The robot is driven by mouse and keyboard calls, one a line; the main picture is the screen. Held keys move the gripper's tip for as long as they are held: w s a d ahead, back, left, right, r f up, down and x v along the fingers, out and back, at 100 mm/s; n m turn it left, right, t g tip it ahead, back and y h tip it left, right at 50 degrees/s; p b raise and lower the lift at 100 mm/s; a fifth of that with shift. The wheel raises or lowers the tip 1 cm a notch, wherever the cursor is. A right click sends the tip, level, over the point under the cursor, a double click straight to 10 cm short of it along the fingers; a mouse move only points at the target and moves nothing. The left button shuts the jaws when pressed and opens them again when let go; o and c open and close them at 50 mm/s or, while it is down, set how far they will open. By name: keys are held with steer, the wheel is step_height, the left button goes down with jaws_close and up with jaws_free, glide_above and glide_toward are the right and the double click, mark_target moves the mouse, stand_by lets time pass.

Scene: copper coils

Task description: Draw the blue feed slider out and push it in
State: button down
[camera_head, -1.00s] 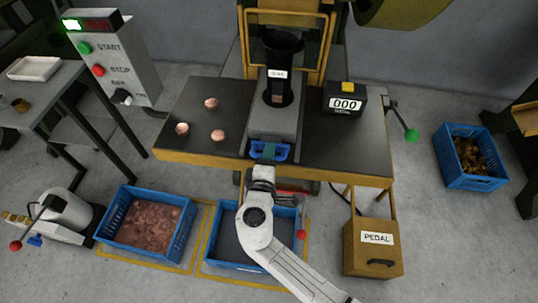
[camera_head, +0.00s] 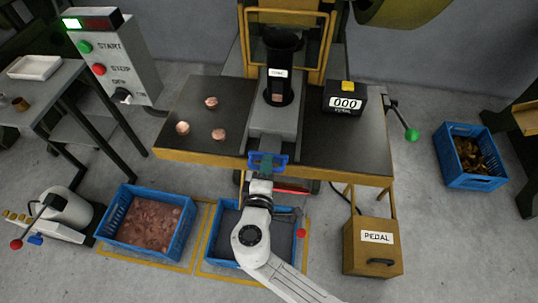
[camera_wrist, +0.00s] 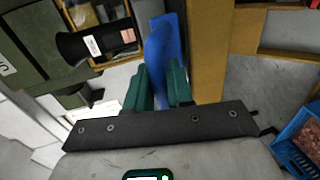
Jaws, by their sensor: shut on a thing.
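The blue feed slider (camera_head: 281,158) sits at the front edge of the press table, at the end of the grey feed channel (camera_head: 275,121). My gripper (camera_head: 266,166) is at the slider's front, and its green fingers are shut on the slider's handle. In the wrist view the blue handle (camera_wrist: 162,50) stands between the two green fingers of my gripper (camera_wrist: 164,84). The fingers hide part of the handle.
Several copper coil blanks lie on the table's left, including one coil (camera_head: 218,134). A counter box (camera_head: 345,99) stands on the right. Below are a blue crate of copper pieces (camera_head: 190,222), an empty-looking blue crate (camera_head: 213,240) and the pedal box (camera_head: 372,247).

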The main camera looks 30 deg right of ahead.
steer(key=s+a, duration=0.2)
steer(key=s, duration=0.1)
steer(key=shift+s+a+f, duration=0.1)
steer(key=shift+s+a, duration=0.2)
steer(key=c, duration=1.1)
jaws_free()
steer(key=shift+s, duration=0.1)
steer(key=shift+c, duration=0.2)
steer(key=shift+a, duration=0.1)
steer(key=v, duration=1)
steer(key=shift+s+a, duration=0.15)
steer(key=shift+s, duration=0.2)
steer(key=shift+c, duration=0.2)
